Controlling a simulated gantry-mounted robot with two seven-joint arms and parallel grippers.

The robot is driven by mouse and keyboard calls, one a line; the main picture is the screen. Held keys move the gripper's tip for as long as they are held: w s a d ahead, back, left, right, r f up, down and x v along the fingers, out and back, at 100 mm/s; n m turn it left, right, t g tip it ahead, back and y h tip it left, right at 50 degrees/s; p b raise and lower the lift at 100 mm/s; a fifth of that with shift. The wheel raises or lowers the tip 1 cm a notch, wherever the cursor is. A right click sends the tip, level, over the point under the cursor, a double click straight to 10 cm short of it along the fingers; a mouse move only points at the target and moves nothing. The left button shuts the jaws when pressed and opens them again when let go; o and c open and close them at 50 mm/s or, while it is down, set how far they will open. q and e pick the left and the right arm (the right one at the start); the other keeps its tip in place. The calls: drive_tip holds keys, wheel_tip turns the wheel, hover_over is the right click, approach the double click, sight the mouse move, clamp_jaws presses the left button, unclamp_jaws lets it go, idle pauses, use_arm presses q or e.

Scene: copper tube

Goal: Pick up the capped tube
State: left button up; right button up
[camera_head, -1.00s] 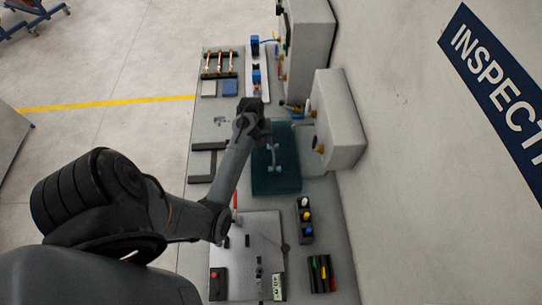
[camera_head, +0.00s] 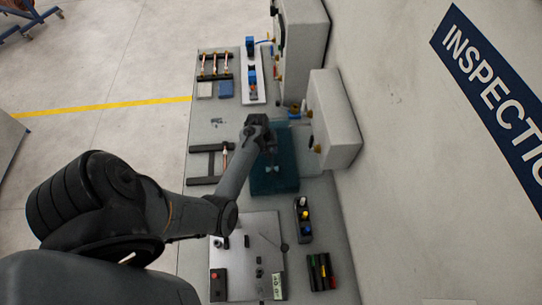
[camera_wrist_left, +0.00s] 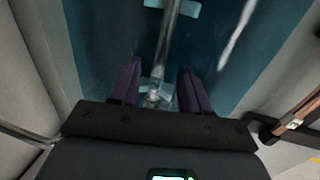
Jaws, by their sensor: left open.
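A copper tube (camera_head: 224,155) rests across the black rack on the left side of the bench. It also shows at the right edge of the wrist view (camera_wrist_left: 301,114), with a small pale piece on it. I cannot make out a cap. My left gripper (camera_head: 267,147) is over the teal tank (camera_head: 288,180), to the right of that tube. In the wrist view its two fingers (camera_wrist_left: 158,90) are apart. Between and beyond them a grey rod-like piece (camera_wrist_left: 167,40) runs between light-blue supports in the tank; I cannot tell whether it is a tube. My right gripper is out of view.
Several copper tubes (camera_head: 214,65) lie on a rack at the far left. A blue clamp fixture (camera_head: 252,80) stands beside them. Large grey machine boxes (camera_head: 333,120) line the right. A flat panel (camera_head: 240,255), a connector block (camera_head: 303,220) and a marker tray (camera_head: 321,272) are nearer.

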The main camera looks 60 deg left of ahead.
use_arm(q)
drive_tip(key=shift+w+d+f, duration=0.1)
drive_tip(key=shift+w+f, duration=0.05)
drive_tip(key=shift+f, duration=0.55)
clamp_jaws()
drive_tip(key=shift+r, duration=0.1)
